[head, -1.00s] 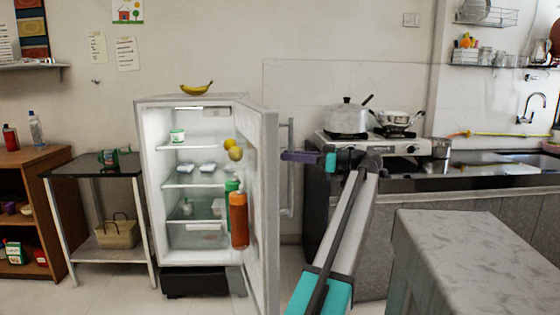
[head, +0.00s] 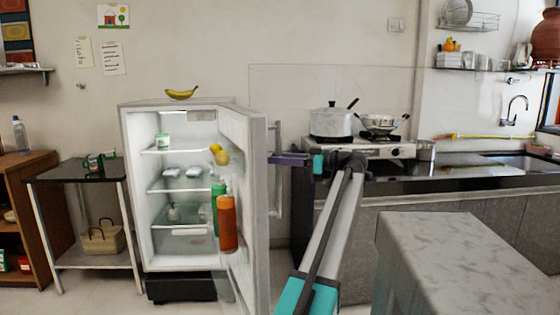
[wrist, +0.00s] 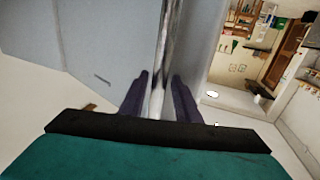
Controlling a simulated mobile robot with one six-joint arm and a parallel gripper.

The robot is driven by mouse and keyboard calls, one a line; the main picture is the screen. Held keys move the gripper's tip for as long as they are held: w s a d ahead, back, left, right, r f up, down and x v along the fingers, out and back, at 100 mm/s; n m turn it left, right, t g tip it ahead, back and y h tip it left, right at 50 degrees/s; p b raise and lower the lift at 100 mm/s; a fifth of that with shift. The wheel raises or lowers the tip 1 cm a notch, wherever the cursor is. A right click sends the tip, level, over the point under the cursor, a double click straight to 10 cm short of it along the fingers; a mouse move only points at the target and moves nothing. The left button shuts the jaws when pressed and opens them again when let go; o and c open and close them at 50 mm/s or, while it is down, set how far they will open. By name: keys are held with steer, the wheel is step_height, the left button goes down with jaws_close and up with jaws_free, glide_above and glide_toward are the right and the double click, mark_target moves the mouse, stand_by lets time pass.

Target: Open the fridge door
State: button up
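The white fridge (head: 185,250) stands left of centre in the head view. Its door (head: 258,220) is swung wide open toward me, so the lit shelves show. A vertical bar handle (head: 276,190) is on the door's outer face. My gripper (head: 275,160) reaches the handle from the right. In the wrist view, my gripper's two purple fingers (wrist: 161,90) lie close on either side of the handle bar (wrist: 158,98), with the door's grey outer face (wrist: 110,40) to the left. They look shut on the bar; exact contact is hard to see.
Bottles (head: 227,222) stand in the door's inner racks, and a banana (head: 182,92) lies on the fridge top. A small black-topped table (head: 75,172) is left of the fridge. A marble-topped counter (head: 470,250) is at the front right, and a stove (head: 365,150) is behind my arm.

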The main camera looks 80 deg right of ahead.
steer(key=shift+o, duration=0.2)
steer(key=shift+w, duration=0.15)
steer(key=s+a+p, duration=0.1)
steer(key=s, duration=1.2)
steer(key=shift+s+a+p, duration=0.35)
steer(key=shift+a, duration=0.05)
steer(key=shift+s, duration=0.15)
